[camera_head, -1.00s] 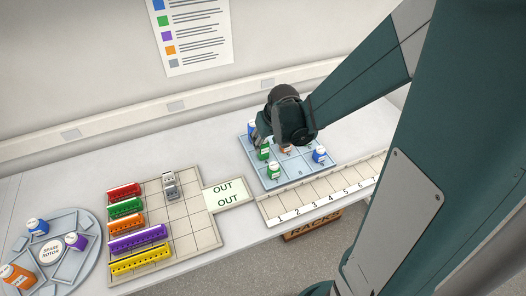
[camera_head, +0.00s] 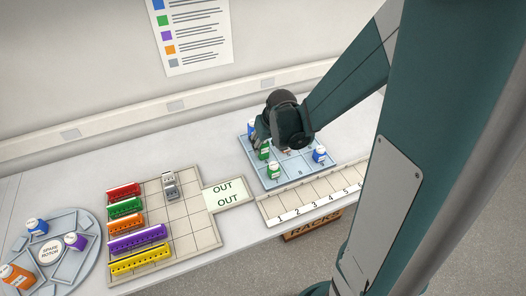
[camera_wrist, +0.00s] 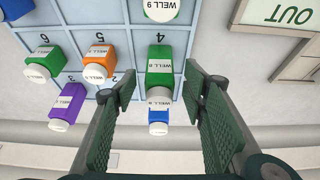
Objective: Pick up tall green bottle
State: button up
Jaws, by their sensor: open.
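A green bottle (camera_wrist: 160,68) with a white cap stands on the blue numbered tray (camera_wrist: 118,15), near the number 4. In the wrist view it lies between the fingers of my gripper (camera_wrist: 160,95), beyond their tips or near them; I cannot tell the depth. My gripper is open and empty. A blue bottle (camera_wrist: 158,121) shows just beyond the green one. Other green bottles are at the left (camera_wrist: 40,62) and top (camera_wrist: 162,8). In the head view my gripper (camera_head: 258,140) hangs over the tray's back left, above a green bottle (camera_head: 264,153).
An orange bottle (camera_wrist: 97,60) and a purple bottle (camera_wrist: 67,104) stand beside the green one. A blue bottle (camera_head: 319,154) is at the tray's right. A numbered rack strip (camera_head: 300,205) lies in front. Coloured racks (camera_head: 138,238) and a round rotor tray (camera_head: 78,267) are at left.

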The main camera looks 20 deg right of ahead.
aim_at(263, 148)
jog(key=shift+x, duration=2.5)
jog(key=c, duration=1)
